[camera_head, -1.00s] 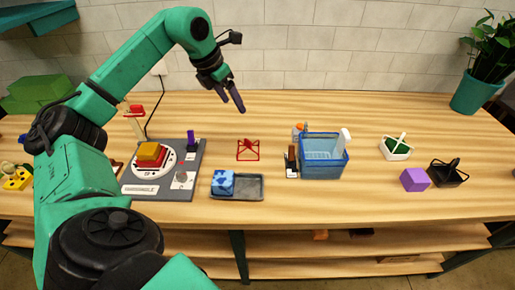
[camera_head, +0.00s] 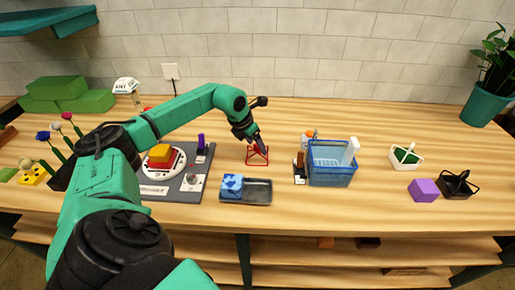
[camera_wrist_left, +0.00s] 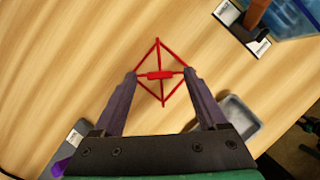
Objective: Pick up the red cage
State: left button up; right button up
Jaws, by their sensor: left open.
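The red cage (camera_head: 257,155) is a small wire frame standing on the wooden table, behind the grey tray. In the left wrist view the red cage (camera_wrist_left: 160,75) shows as a diamond of thin rods with a thicker red bar across its middle. My left gripper (camera_head: 259,145) is at the top of the cage in the head view. In the left wrist view my left gripper (camera_wrist_left: 161,75) is open, with one finger on each side of the red bar. I cannot tell whether the fingertips touch the cage. My right gripper is not in view.
A grey tray (camera_head: 260,194) with a blue patterned cube (camera_head: 232,185) lies in front of the cage. A blue basket (camera_head: 331,176) stands to the right. A grey turntable board (camera_head: 188,183) is on the left. The table behind the cage is clear.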

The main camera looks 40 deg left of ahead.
pick_arm(q)
jog(key=shift+w+f, duration=0.2)
jog(key=shift+f, duration=0.3)
grip_shut()
jog(key=shift+r, duration=0.1)
